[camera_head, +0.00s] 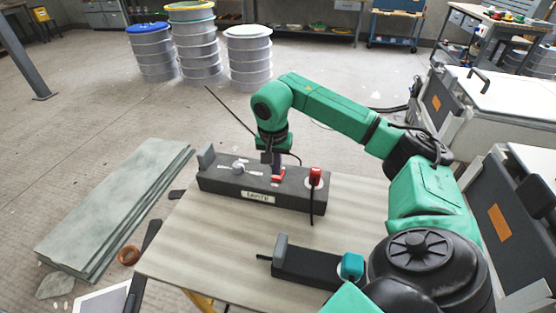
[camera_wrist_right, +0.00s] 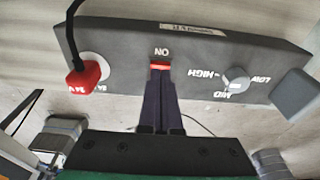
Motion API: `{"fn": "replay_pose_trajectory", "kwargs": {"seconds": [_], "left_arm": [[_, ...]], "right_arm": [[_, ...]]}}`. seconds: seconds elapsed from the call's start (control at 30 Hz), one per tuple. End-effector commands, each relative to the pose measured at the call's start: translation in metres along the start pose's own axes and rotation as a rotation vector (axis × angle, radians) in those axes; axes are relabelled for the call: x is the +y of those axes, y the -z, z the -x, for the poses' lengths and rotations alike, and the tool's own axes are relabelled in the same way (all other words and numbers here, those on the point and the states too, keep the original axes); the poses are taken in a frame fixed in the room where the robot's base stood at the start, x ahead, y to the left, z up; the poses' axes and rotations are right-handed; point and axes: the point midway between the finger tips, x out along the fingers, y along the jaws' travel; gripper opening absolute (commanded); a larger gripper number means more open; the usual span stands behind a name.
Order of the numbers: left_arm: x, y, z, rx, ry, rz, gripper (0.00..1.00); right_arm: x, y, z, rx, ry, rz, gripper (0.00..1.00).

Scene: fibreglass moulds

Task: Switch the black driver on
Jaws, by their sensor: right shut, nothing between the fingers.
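The black driver (camera_head: 225,185) is a long dark box on the table, with a pale label on its front and a grey block at its left end. Its red switch (camera_head: 278,178) sits on the top face, and in the wrist view the red switch (camera_wrist_right: 160,67) lies beside the word "ON". My right gripper (camera_head: 271,160) points down at the switch. In the wrist view the right gripper (camera_wrist_right: 161,80) is shut and empty, its fingertips at the switch's edge; I cannot tell whether they touch. The fingers partly hide the switch. My left gripper is not in view.
The driver carries a grey dial (camera_wrist_right: 236,84) marked LOW, MID and HIGH, and a red plug (camera_head: 315,178) with a black cable. A second dark box (camera_head: 305,265) with a teal plug (camera_head: 351,266) lies nearer on the table (camera_head: 215,235). Bare tabletop lies between the boxes.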

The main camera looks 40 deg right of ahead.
Motion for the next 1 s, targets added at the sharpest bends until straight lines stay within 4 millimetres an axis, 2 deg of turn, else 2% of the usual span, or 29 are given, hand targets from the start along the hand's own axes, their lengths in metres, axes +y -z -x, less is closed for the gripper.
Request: {"fn": "replay_pose_trajectory", "kwargs": {"seconds": [1.0], "left_arm": [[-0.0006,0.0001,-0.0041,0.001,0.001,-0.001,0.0]], "right_arm": [[0.0,-0.001,-0.0069,0.0,0.0,0.0,0.0]]}}
